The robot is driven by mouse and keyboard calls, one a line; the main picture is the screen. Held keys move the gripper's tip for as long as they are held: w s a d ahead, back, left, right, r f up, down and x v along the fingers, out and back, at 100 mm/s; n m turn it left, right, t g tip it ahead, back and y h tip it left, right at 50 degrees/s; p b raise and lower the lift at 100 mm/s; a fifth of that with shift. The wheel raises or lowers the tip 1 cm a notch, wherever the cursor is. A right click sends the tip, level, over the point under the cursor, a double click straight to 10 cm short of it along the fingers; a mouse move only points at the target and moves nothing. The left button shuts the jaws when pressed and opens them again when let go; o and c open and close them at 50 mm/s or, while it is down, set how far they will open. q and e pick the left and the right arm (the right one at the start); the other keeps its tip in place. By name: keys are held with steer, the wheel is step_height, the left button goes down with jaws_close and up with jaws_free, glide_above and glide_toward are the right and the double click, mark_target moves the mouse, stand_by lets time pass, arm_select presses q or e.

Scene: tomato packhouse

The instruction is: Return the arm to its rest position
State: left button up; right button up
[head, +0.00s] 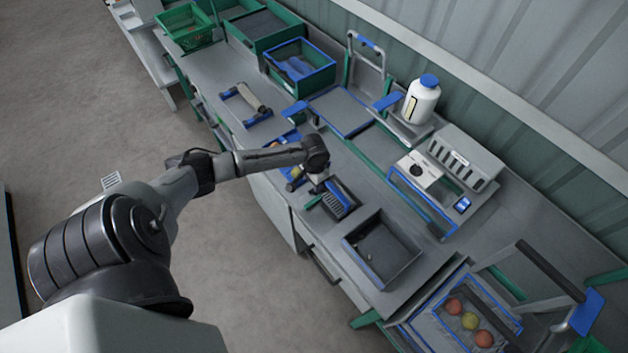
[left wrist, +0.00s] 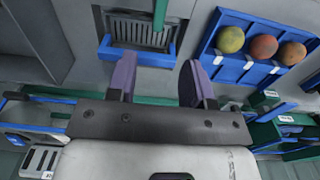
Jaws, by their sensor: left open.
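My left arm reaches in from the left over the workbench in the head view. My left gripper (head: 314,182) hangs above the bench, mostly hidden beneath its wrist. In the left wrist view the gripper's two purple-grey fingers (left wrist: 158,84) stand apart with nothing between them. Beyond them is a dark slotted tray (left wrist: 142,32) with a blue front edge; it also shows in the head view (head: 339,200). A blue rack (left wrist: 254,66) holding three tomatoes, one greenish and two orange, lies to the right in the wrist view. In the head view my arm partly hides it.
An open grey tray (head: 354,246) lies near the bench front. A white bottle with blue cap (head: 422,100) and a white device (head: 418,170) stand toward the wall. A crate with tomatoes (head: 510,318) is at lower right. Green crates (head: 327,77) stand farther back.

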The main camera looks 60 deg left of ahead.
stand_by(0.5)
arm_select(q)
steer(key=w+d+r+m+t+y, duration=0.3)
steer(key=w+r+m, duration=0.15)
steer(key=r, duration=0.35)
steer(key=s+d+r+m+t+p, duration=0.2)
steer(key=s+d+r+t, duration=0.15)
steer(key=d+r, duration=0.7)
steer(key=s+d+f+n+g+h+p, duration=0.1)
steer(key=s+d+p, duration=0.1)
steer(key=s+d, duration=0.4)
steer(key=s+d+f+n+g+h+p, duration=0.1)
steer(key=s+d, duration=0.5)
steer(key=s, duration=0.8)
steer(key=shift+s+n+g+h+p, duration=0.3)
steer(key=shift+n+g+h+p, duration=0.25)
steer(key=shift+p, duration=0.4)
